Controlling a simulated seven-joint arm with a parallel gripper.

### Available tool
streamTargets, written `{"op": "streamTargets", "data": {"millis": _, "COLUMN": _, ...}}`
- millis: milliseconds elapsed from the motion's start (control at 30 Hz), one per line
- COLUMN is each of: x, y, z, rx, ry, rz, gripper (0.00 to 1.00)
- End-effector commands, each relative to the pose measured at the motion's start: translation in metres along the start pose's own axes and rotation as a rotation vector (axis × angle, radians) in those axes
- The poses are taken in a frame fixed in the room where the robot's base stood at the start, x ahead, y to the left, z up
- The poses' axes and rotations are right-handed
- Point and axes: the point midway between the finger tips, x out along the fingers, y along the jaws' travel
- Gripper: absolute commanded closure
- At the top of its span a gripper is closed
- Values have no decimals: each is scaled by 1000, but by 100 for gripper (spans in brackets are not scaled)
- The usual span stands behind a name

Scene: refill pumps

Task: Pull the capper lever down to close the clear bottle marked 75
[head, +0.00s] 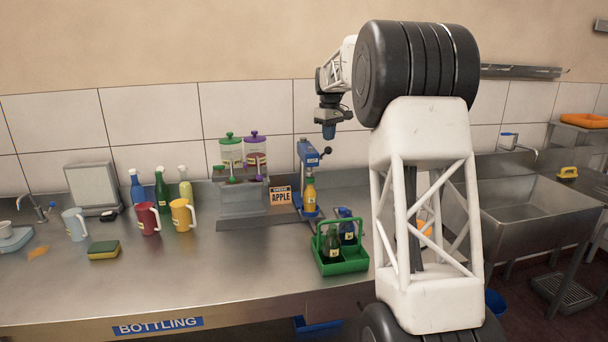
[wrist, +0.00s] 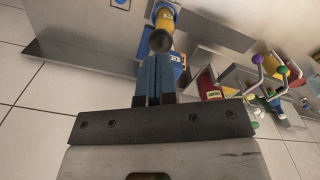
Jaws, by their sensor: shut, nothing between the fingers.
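The blue capper (head: 308,158) stands on the steel counter beside the dispensers. A bottle with orange-yellow contents (head: 310,192) stands upright under its head; its marking is too small to read. The lever's dark round knob (head: 327,150) sticks out to the right of the capper head. My gripper (head: 329,136) is above the knob, pointing down. In the wrist view my blue fingers (wrist: 154,72) are together and empty, with the dark knob (wrist: 159,41) just beyond their tips. The blue capper head (wrist: 177,59) and bottle (wrist: 164,20) also show there. Contact with the knob is unclear.
A green carrier (head: 342,262) with dark bottles stands in front of the capper. Two dispensers (head: 243,153) and an APPLE sign (head: 281,195) are left of it. Mugs and colored bottles stand farther left. A sink (head: 530,215) is at right. The front counter is mostly clear.

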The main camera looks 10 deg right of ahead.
Motion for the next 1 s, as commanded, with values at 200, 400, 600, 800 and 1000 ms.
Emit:
{"op": "streamTargets", "data": {"millis": 200, "x": 4, "y": 0, "z": 0, "rx": 0, "ry": 0, "rz": 0, "gripper": 100}}
{"op": "streamTargets", "data": {"millis": 400, "x": 10, "y": 0, "z": 0, "rx": 0, "ry": -1, "rz": -1, "gripper": 100}}
{"op": "streamTargets", "data": {"millis": 600, "x": 15, "y": 0, "z": 0, "rx": 0, "ry": -1, "rz": -1, "gripper": 100}}
{"op": "streamTargets", "data": {"millis": 800, "x": 21, "y": 0, "z": 0, "rx": 0, "ry": 0, "rz": 0, "gripper": 100}}
{"op": "streamTargets", "data": {"millis": 1000, "x": 23, "y": 0, "z": 0, "rx": 0, "ry": 0, "rz": 0, "gripper": 100}}
